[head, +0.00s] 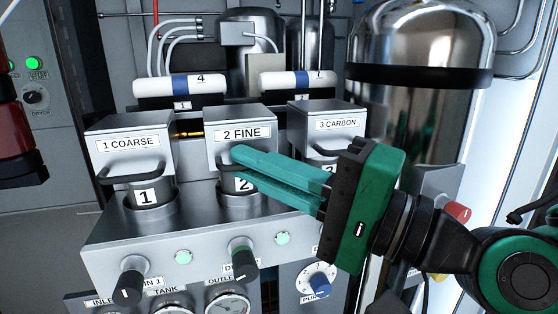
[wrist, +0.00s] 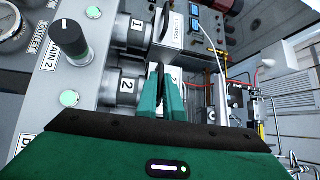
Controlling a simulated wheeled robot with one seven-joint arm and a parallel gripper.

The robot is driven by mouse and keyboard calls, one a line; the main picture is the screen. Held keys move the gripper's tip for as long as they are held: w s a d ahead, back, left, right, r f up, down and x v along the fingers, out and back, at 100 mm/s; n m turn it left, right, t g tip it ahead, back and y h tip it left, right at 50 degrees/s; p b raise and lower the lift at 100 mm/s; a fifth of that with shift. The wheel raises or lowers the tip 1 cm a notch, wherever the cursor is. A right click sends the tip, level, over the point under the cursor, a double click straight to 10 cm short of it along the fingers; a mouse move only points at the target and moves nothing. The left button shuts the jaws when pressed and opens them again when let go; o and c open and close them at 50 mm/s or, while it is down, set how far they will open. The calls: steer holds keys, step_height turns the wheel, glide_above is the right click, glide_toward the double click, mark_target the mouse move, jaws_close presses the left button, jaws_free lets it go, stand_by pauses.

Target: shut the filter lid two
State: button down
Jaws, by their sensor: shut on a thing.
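The filter lid two (head: 240,131), a grey metal block marked "2 FINE", sits above the silver cup numbered 2 (head: 237,199) in the middle of the row. It looks about level with its neighbours; I cannot tell whether it is fully seated. My gripper (head: 238,162) reaches in from the right, with its green fingers shut on the dark handle (head: 216,169) at the lid's lower front. The fingers hide the right part of the handle and some of the cup. In the wrist view the fingertips (wrist: 158,68) close together beside cup 2 (wrist: 127,86), and they hide most of the lid.
Lid "1 COARSE" (head: 130,143) stands to the left and lid "3 CARBON" (head: 338,124) to the right, partly behind my gripper. Knobs (head: 131,280) and green lights (head: 183,257) line the sloped panel below. A large steel tank (head: 420,45) rises at the back right.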

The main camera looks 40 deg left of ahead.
steer(key=shift+w+f+h, duration=0.2)
steer(key=shift+f+h, duration=0.1)
steer(key=shift+f, duration=0.65)
steer(key=c, duration=2.2)
jaws_free()
steer(key=shift+w, duration=0.1)
steer(key=shift+w+d+f, duration=0.15)
steer(key=shift+w+d, duration=0.05)
steer(key=shift+d, duration=1.6)
steer(key=shift+w+d+f, duration=0.1)
steer(key=shift+w+d, duration=0.1)
steer(key=shift+d, duration=1.55)
steer(key=shift+w+d+f, duration=0.15)
steer(key=shift+w+d, duration=0.05)
steer(key=shift+d, duration=1.6)
